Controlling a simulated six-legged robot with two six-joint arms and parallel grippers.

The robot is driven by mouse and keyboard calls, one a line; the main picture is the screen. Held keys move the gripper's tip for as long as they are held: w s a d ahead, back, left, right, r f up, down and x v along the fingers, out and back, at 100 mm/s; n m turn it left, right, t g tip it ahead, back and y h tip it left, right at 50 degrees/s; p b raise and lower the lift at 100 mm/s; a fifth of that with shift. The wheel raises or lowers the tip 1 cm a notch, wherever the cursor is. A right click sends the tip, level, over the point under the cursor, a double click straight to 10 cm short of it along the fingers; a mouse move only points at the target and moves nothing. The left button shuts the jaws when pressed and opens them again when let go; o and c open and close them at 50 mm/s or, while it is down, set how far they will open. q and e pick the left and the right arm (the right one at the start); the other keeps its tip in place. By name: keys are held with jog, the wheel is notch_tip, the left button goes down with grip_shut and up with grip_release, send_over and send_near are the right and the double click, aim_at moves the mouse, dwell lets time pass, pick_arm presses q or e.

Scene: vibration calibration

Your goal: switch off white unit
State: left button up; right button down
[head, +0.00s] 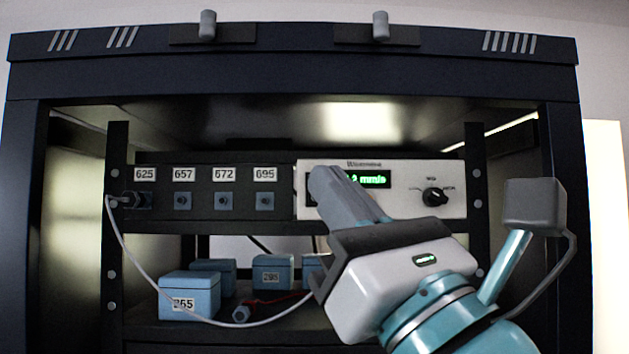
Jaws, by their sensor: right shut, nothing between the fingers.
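The white unit (400,203) sits in the rack at the right of the shelf. Its green display (376,180) is lit and partly covered; the end of its reading, "mm/s", shows. A black knob (435,195) is on its right side. My right gripper (322,175) is shut and empty, with its fingertips in front of the left part of the unit's face. They hide what is there, so any switch behind them and any contact cannot be made out. My left gripper is not in view.
A dark panel (223,206) with sockets labelled 625, 657, 672 and 695 is left of the unit. A pale cable (150,275) hangs from the 625 socket across the lower shelf. Several blue blocks (190,297) stand there. Dark rack posts (116,230) flank the shelf.

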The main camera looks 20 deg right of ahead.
jog(key=w+d+r+b, duration=0.1)
jog(key=w, duration=0.6)
jog(key=shift+w+d, duration=0.4)
dwell(0.7)
jog(key=shift+w, duration=0.15)
jog(key=shift+r, duration=0.1)
